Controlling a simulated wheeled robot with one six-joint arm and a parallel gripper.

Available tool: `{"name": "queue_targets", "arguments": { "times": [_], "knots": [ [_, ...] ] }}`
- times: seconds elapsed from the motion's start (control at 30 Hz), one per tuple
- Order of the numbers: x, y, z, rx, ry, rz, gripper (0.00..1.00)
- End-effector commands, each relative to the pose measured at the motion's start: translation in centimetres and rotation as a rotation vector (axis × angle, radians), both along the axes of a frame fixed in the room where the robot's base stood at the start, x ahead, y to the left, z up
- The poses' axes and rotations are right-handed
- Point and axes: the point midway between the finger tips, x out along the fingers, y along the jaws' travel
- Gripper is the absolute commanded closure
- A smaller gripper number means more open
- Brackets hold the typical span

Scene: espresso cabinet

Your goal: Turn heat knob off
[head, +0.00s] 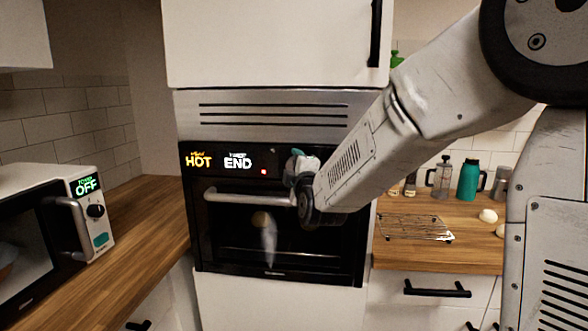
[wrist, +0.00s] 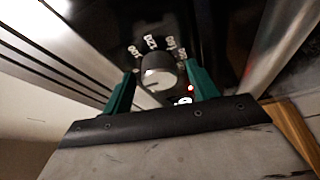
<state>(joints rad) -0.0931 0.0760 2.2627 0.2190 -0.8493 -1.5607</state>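The oven (head: 275,225) is built into a tall white cabinet, with glowing HOT and END displays on its black control panel (head: 212,153). My gripper (head: 297,160) is at the right part of this panel, and it hides the knob there in the head view. In the wrist view a pale round knob (wrist: 158,72) with white number marks around its far side stands between the two green fingers of my gripper (wrist: 162,75). The fingers are apart, one on each side of the knob, with narrow gaps visible. Its pointer mark cannot be made out.
The oven's handle bar (head: 245,198) runs just below the panel. A microwave (head: 50,235) showing OFF stands on the left counter. A wire rack (head: 412,228), a teal flask (head: 468,180) and a french press (head: 440,177) are on the right counter.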

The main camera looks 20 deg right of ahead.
Motion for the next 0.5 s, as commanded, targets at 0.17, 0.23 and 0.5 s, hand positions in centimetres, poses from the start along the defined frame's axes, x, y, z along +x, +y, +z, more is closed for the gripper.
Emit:
{"name": "queue_targets", "arguments": {
  "times": [0.17,0.23,0.5],
  "knots": [
    [-1.2,0.1,-0.1,0.0,0.0,0.0,0.41],
    [-2.3,0.2,-0.1,0.001,0.0,0.001,0.41],
    [-6.6,0.6,-0.4,0.0,-0.001,0.002,0.41]
  ]
}}
